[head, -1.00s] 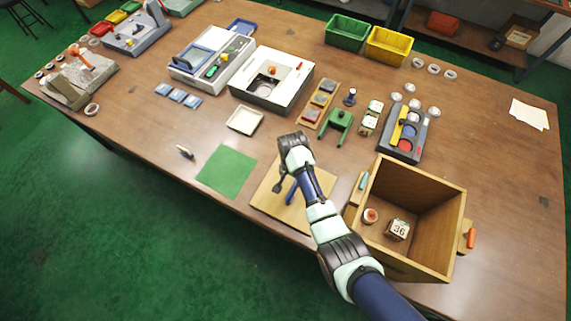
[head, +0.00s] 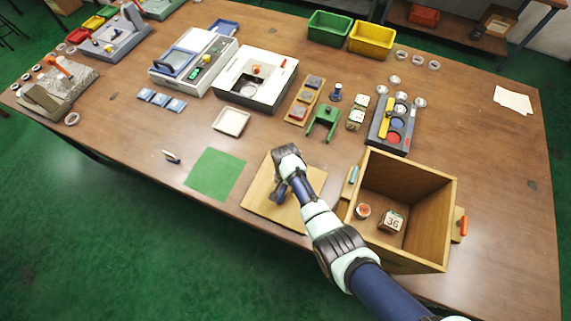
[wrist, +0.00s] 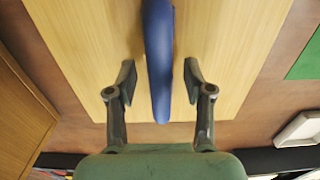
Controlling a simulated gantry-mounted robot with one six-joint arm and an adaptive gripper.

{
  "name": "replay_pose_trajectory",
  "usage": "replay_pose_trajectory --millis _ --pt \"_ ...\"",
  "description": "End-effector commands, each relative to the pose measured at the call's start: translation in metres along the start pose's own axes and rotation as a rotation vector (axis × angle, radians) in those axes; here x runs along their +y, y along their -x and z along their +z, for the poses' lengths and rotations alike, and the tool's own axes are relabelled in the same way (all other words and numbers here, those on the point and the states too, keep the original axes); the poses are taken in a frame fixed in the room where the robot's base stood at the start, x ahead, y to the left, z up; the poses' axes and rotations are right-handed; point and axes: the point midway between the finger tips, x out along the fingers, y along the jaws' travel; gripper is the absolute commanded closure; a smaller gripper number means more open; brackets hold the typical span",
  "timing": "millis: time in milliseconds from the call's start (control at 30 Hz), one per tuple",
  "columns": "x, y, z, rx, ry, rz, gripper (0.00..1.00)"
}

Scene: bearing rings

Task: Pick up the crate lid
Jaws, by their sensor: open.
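The crate lid is a flat, light wooden board (head: 262,203) on the table just left of the open wooden crate. It has a blue bar handle (wrist: 157,60) across its middle. In the wrist view the lid (wrist: 95,30) fills much of the frame. My gripper (wrist: 157,85) is open, with one finger on each side of the blue handle and a gap on both sides. In the head view my gripper (head: 284,190) is over the lid, and my arm hides part of the lid and handle.
The open wooden crate (head: 447,225) holds a cube marked 36 (head: 391,221) and a small round ring part (head: 362,210). A green mat (head: 215,174) lies left of the lid. A green stand (head: 322,122) and a grey tray (head: 390,130) are behind.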

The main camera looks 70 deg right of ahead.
Motion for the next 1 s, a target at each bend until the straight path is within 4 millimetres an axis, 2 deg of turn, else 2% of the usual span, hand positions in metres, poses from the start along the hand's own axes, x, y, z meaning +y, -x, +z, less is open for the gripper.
replay_pose_trajectory --millis 33,300,333,833,1000 --pt "0.000 0.000 0.000 0.000 0.000 0.000 0.53" --pt "0.000 0.000 0.000 0.000 0.000 0.000 0.98" --pt "0.000 0.000 0.000 0.000 0.000 0.000 1.00" --pt "-0.001 0.002 -0.001 0.001 0.000 -0.001 1.00" --pt "-0.001 0.014 -0.001 0.002 0.000 -0.002 1.00"
